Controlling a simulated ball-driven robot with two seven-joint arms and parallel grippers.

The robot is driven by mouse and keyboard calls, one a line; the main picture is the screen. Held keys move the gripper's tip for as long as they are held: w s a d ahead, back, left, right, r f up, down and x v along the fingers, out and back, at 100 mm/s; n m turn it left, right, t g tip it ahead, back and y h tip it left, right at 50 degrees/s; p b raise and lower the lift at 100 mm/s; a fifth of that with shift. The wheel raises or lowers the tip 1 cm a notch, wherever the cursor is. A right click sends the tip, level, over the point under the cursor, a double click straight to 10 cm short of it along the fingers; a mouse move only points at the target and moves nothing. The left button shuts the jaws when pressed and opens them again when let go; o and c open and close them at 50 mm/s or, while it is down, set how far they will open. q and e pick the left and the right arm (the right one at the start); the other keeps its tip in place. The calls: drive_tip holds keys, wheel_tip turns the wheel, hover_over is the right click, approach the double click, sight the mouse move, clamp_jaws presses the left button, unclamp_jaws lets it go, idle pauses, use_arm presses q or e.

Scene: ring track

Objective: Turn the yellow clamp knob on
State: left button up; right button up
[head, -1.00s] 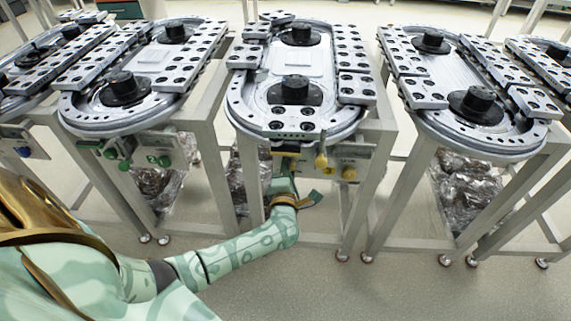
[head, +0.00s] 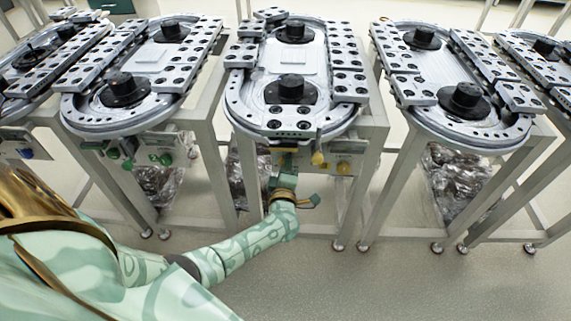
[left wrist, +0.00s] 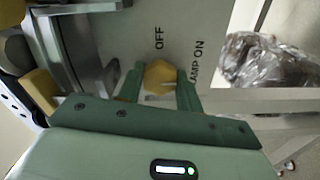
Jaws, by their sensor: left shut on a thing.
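The yellow clamp knob (left wrist: 159,76) sits on a grey panel (left wrist: 208,50) marked "OFF" and "CLAMP ON" in the left wrist view. My left gripper (left wrist: 160,80) has its two green fingers on either side of the knob and is shut on it. In the head view my left gripper (head: 277,174) is under the front edge of the middle ring track (head: 290,138), and the held knob is hidden or too small to make out. My right gripper is in neither view.
Other yellow knobs (head: 317,159) show right of my gripper in the head view. Green knobs (head: 113,153) are on the left neighbouring station. Metal frame legs (head: 348,205) stand close by. Wrapped bundles (left wrist: 268,62) lie under the tracks. The floor in front is clear.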

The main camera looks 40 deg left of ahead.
use_arm(q)
drive_tip(key=shift+s+d+f, duration=0.1)
drive_tip(key=shift+f, duration=0.1)
drive_tip(key=o, duration=1)
drive_tip(key=shift+r, duration=0.1)
drive_tip(key=p+v, duration=0.3)
drive_tip(key=v, duration=1.3)
drive_tip(key=shift+s, duration=0.15)
